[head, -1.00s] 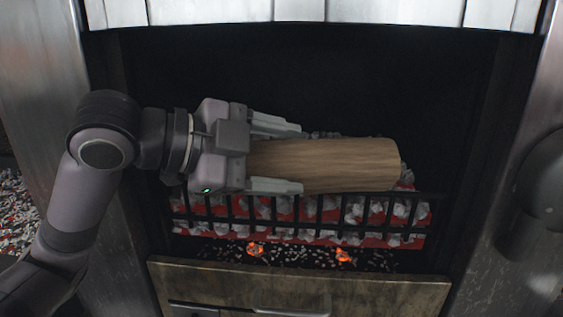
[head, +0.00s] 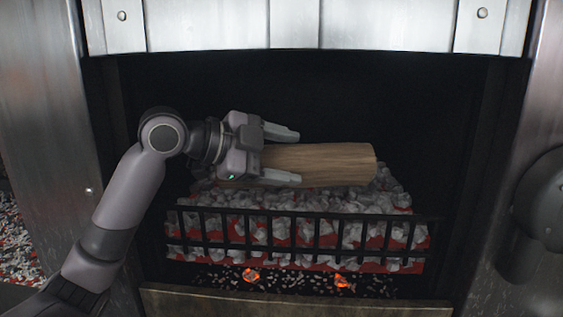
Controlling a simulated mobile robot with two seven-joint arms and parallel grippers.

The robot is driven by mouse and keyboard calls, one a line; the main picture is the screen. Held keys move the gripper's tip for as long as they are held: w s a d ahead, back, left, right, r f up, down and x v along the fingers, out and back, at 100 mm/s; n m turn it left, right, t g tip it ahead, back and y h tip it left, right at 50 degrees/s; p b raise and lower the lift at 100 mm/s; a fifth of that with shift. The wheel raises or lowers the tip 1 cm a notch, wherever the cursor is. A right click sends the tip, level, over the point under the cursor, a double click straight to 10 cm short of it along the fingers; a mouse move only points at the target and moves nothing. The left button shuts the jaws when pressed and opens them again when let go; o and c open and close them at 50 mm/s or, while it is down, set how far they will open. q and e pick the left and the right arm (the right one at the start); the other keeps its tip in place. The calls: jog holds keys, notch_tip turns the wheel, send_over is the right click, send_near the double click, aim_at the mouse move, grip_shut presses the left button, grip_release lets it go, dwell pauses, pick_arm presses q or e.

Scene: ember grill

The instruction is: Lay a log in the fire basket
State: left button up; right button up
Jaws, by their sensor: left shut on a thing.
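A brown wooden log (head: 325,165) lies roughly level, pointing right from my left gripper (head: 283,155) in the head view. The gripper's fingers are on either side of the log's left end and shut on it. The log is over the back part of the fire basket (head: 300,232), which has black bars in front and is filled with grey-white and red coals. The log's lower side is close to the coals, and I cannot tell whether it touches them. My right gripper is not in view.
The dark firebox opening has metal side walls (head: 45,130) and a pale panelled hood (head: 360,25) above. Glowing embers (head: 251,275) lie below the basket. A dark round part (head: 545,200) stands at the right edge. Free dark space lies above the log.

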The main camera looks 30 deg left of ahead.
pick_arm(q)
jog(key=w+a+f, duration=0.1)
jog(key=w, duration=0.2)
jog(key=w+a+f, duration=0.1)
jog(key=w+a, duration=0.1)
jog(key=w, duration=0.1)
jog(key=w+a+f, duration=0.1)
jog(key=w+f, duration=0.1)
jog(key=w, duration=0.1)
jog(key=shift+w+a, duration=0.3)
jog(key=shift+a, duration=0.05)
jog(key=shift+w+a+f, duration=0.25)
jog(key=shift+w+f, duration=0.25)
jog(key=shift+f, duration=0.15)
jog(key=o, duration=1.8)
jog(key=shift+f, duration=0.3)
jog(key=shift+s+r, duration=0.1)
